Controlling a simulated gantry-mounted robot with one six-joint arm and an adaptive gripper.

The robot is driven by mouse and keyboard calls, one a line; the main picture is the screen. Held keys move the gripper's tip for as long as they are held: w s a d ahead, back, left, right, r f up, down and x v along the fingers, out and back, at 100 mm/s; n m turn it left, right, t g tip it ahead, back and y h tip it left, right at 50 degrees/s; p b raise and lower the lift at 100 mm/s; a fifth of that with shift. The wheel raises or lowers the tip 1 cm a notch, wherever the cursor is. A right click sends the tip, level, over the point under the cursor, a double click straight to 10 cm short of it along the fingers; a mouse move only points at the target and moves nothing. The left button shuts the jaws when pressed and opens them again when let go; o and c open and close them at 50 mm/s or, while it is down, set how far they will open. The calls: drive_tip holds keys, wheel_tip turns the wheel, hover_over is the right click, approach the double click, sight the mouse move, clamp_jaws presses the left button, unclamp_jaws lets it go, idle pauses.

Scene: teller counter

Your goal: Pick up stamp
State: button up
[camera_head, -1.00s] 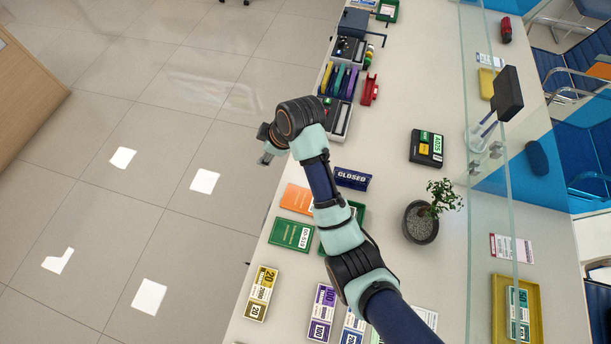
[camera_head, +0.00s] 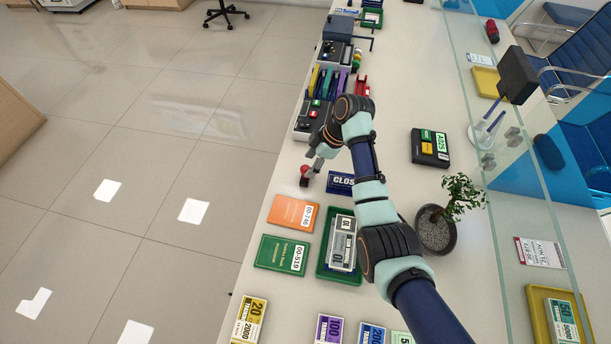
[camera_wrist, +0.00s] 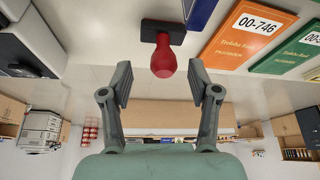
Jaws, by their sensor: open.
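The stamp (camera_wrist: 163,58) has a red rounded handle and a dark base. In the wrist view it stands just beyond the fingertips, roughly centred between them. In the head view the stamp (camera_head: 304,172) is at the counter's left edge, beside the blue CLOSED sign (camera_head: 340,183). My gripper (camera_wrist: 160,84) is open and empty, with one finger on either side of the line to the red handle. In the head view my gripper (camera_head: 315,160) is right by the stamp, and its fingers are small and partly hidden by the wrist.
An orange booklet (camera_head: 293,213) and a green booklet (camera_head: 282,254) lie near the stamp. A green tray (camera_head: 325,268) holds a banknote bundle. A potted plant (camera_head: 436,232) and a black card terminal (camera_head: 430,148) stand to the right. A glass screen runs along the counter.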

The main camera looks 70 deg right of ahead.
sight(308, 167)
drive_tip(key=x, duration=0.1)
drive_tip(key=b+x, duration=0.1)
drive_tip(key=x, duration=0.2)
drive_tip(key=shift+a+f, duration=0.15)
drive_tip(key=shift+a, duration=0.15)
clamp_jaws()
wheel_tip(308, 167, up, 20)
drive_tip(key=p, duration=0.7)
drive_tip(key=shift+p, duration=0.4)
